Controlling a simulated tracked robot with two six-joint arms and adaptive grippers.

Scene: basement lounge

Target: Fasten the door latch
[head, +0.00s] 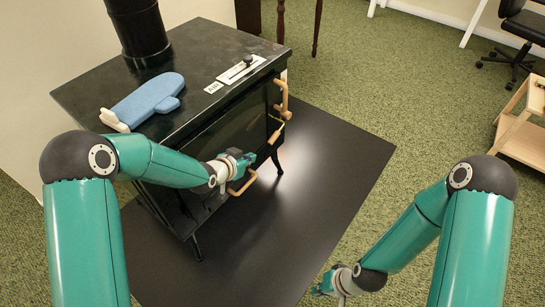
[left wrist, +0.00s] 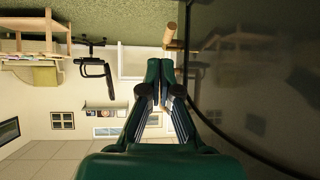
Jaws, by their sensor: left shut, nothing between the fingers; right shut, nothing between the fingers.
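The black stove (head: 195,75) has its dark glass door on the side facing right. A wooden door latch lever (head: 278,131) sticks out at the door's far edge, below a curved wooden handle (head: 284,97). Another curved wooden handle (head: 243,184) sits low, close to my left gripper. My left gripper (head: 249,158) is shut and empty in front of the door, short of the lever. In the left wrist view, its closed tips (left wrist: 160,63) point at a wooden lever (left wrist: 170,36), with a gap visible. My right gripper (head: 320,289) is shut and empty, low over the mat's edge, far from the stove.
A blue oven mitt (head: 148,100) and a slider control plate (head: 241,70) are on the stove top, with the black flue pipe (head: 138,28) behind. The stove stands on a dark floor mat (head: 335,150). A wooden cart (head: 525,125) and office chair (head: 522,30) stand far right.

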